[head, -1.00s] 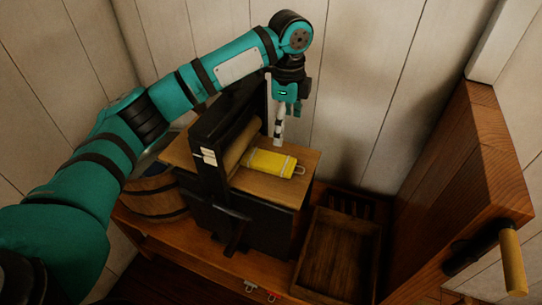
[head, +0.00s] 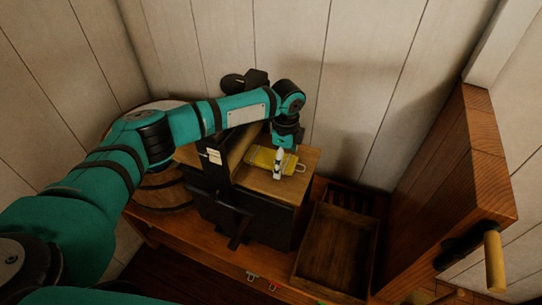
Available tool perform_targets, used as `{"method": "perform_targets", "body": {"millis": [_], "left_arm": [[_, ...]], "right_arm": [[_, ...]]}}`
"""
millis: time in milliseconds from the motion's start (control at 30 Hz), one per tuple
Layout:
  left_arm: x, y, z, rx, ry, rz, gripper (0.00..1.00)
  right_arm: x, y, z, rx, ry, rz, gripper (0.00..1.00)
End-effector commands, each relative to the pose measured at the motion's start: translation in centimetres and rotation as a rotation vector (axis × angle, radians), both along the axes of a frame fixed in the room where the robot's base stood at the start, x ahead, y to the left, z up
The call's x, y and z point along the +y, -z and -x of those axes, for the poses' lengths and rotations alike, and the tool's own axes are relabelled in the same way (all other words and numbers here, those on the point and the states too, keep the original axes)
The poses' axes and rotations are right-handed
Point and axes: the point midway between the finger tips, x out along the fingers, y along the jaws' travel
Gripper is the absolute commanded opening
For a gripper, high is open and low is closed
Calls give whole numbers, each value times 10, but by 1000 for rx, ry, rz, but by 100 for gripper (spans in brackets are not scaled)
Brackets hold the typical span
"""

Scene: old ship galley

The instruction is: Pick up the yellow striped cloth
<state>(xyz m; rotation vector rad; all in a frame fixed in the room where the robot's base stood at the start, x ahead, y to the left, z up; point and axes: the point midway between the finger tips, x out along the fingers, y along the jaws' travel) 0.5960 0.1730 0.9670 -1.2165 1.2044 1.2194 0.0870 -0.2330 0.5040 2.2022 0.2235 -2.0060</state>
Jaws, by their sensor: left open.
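The yellow striped cloth (head: 262,157) lies folded on the wooden top of a dark box-like stand, beside a wooden roller. A metal loop shows at its right end. My left gripper (head: 278,168) points down from above, its pale fingertips in front of the cloth's right half. The fingers hide part of the cloth, and I cannot tell whether they touch it. The left gripper is open. My right gripper is not in view.
The dark roller frame (head: 215,165) stands just left of the cloth. A wooden barrel (head: 160,190) is further left. An empty wooden tray (head: 337,245) lies to the right. A wooden panel with a handle (head: 494,262) rises at the far right.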

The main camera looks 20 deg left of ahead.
Motion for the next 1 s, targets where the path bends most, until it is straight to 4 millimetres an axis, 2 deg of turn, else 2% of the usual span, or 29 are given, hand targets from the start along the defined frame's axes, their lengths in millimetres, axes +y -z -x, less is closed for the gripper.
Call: {"method": "perform_targets", "body": {"millis": [233,600,767,1000], "left_arm": [[0,2,0,-1,1,1,89],[0,2,0,-1,0,1,41],[0,1,0,-1,0,1,23],[0,1,0,-1,0,1,23]], "right_arm": [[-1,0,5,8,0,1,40],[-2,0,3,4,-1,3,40],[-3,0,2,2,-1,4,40],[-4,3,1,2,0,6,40]]}}
